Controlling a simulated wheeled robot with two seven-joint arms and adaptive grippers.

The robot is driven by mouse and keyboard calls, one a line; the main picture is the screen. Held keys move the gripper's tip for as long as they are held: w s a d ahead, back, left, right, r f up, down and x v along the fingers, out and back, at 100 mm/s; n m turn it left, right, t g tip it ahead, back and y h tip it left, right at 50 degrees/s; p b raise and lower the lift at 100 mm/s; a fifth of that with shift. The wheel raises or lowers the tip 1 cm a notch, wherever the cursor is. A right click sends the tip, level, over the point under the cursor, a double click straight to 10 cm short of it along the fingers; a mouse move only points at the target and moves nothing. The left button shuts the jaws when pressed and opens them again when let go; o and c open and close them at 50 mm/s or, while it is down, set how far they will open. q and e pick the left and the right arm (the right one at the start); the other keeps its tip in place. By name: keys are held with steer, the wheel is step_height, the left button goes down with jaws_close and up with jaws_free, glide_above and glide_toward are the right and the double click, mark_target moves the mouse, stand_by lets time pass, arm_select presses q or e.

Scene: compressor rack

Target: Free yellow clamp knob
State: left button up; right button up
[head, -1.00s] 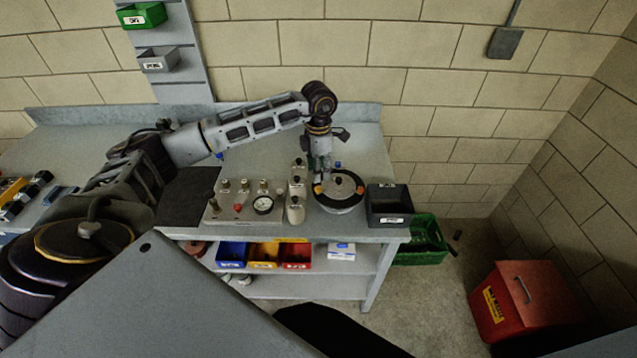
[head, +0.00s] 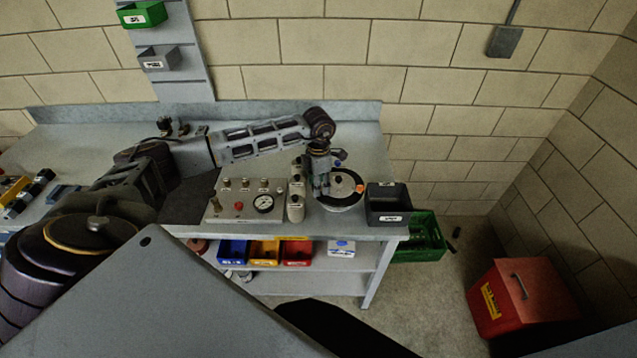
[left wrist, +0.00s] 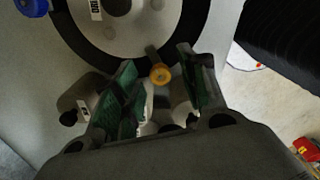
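A round pressure vessel lid (head: 343,180) with a dark rim sits on the bench; it also shows in the left wrist view (left wrist: 118,22). My left gripper (head: 320,193) points down at the left side of the lid. My right gripper is not in view.
An orange knob (head: 360,188) and a blue knob (left wrist: 32,8) are also on the lid's rim. White cylinders (head: 296,207) and a gauge panel (head: 235,205) stand close to the left. A dark bin (head: 388,205) stands close to the right.

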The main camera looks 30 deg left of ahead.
arm_select(q)
jaws_close()
steer(key=shift+n+b, duration=0.3)
steer(key=shift+n, duration=0.2)
steer(key=shift+n+b, duration=0.55)
steer(key=shift+n, duration=0.55)
steer(key=n+b, duration=0.1)
steer(key=n, duration=0.2)
steer(key=n+b, duration=0.2)
steer(key=n, duration=0.4)
steer(key=shift+a, duration=0.1)
steer(key=n, duration=0.5)
steer(key=shift+n+b, duration=0.35)
steer(key=shift+n, duration=0.05)
steer(key=shift+r, duration=0.1)
steer(key=shift+w, duration=0.1)
